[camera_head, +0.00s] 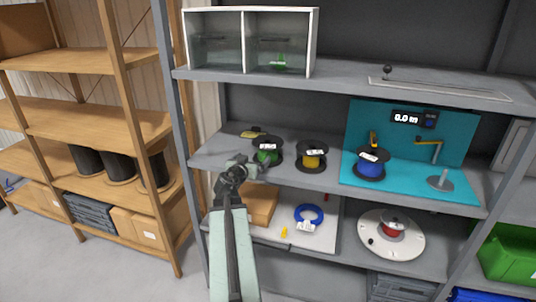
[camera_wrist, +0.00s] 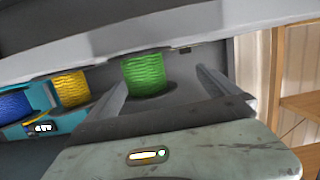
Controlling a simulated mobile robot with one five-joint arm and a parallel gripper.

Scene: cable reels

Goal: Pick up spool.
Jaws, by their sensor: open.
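A green spool (camera_head: 267,156) with black flanges and a white label stands on the middle shelf. A yellow spool (camera_head: 312,157) stands to its right. A blue spool (camera_head: 371,163) stands further right on a teal base. My gripper (camera_head: 251,168) is just left of and in front of the green spool. In the wrist view my gripper (camera_wrist: 162,75) is open, its two fingers spread. The green spool (camera_wrist: 146,75) shows between and beyond the fingers, nearer the left one. The yellow spool (camera_wrist: 71,88) and blue spool (camera_wrist: 15,104) show to the left. I see no contact with any spool.
A teal station with a display (camera_head: 413,118) stands behind the blue spool. A divided clear-fronted bin (camera_head: 248,12) is on the upper shelf. Below are a cardboard box (camera_head: 260,205), a blue ring (camera_head: 309,214) and a red spool on a white disc (camera_head: 376,241). A grey post (camera_head: 172,120) is at left.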

